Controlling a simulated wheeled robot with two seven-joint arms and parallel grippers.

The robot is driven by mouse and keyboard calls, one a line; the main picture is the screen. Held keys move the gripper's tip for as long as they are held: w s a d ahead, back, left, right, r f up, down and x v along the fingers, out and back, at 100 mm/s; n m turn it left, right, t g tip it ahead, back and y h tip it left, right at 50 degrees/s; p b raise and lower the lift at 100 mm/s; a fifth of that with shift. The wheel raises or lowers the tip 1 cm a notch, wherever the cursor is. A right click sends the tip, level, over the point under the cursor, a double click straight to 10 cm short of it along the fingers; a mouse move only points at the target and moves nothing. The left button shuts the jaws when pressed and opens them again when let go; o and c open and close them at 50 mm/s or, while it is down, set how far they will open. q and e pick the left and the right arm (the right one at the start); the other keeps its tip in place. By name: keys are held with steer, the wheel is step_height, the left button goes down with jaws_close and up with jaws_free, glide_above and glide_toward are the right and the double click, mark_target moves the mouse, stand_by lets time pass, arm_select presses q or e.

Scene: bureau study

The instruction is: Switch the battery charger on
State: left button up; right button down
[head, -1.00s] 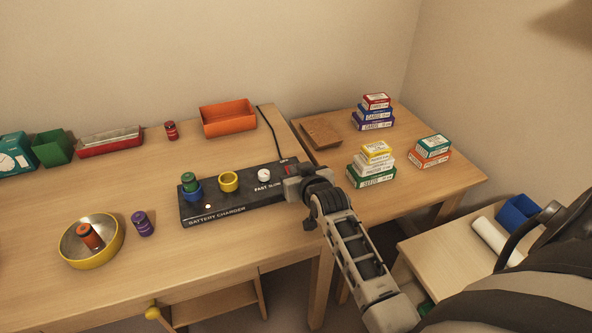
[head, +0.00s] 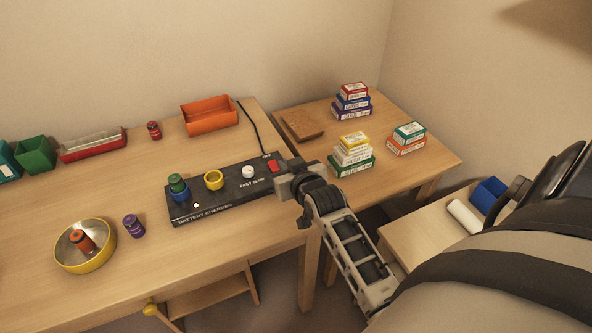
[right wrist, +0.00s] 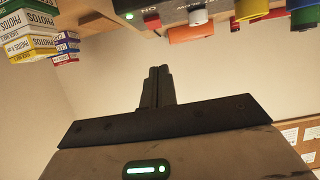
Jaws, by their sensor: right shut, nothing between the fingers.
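The black battery charger (head: 225,203) lies on the large desk, with a red switch (head: 276,167) at its right end and a white knob (head: 248,172) beside the FAST/SLOW lettering. My right gripper (head: 281,182) is at the charger's front right corner, just below the switch in the picture; contact cannot be told. Its fingers (right wrist: 157,86) are shut and empty in the right wrist view, where the charger's edge (right wrist: 170,8) and a small green spot (right wrist: 129,15) show at the top. My left gripper is not in view.
A yellow bowl (head: 62,262) with an orange battery and a purple battery (head: 133,226) are at the left. An orange tray (head: 209,115) stands behind. A black cord (head: 250,128) runs back from the charger. Stacked boxes (head: 351,165) stand on the right table.

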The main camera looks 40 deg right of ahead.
steer(key=v, duration=0.2)
steer(key=f+v, duration=0.1)
steer(key=v, duration=0.2)
steer(key=shift+s+a, duration=0.1)
steer(key=shift+s, duration=0.2)
steer(key=s+a+f+n+g+y, duration=0.1)
steer(key=s+a+f+n+y, duration=0.1)
steer(key=s+a+f, duration=0.3)
steer(key=s+a+f+n+g+y, duration=0.2)
steer(key=s+a+f, duration=0.3)
steer(key=s+a, duration=0.4)
steer(key=shift+s+a+f+n+y, duration=0.35)
steer(key=shift+a+n+y, duration=0.25)
steer(key=shift+a+y, duration=0.35)
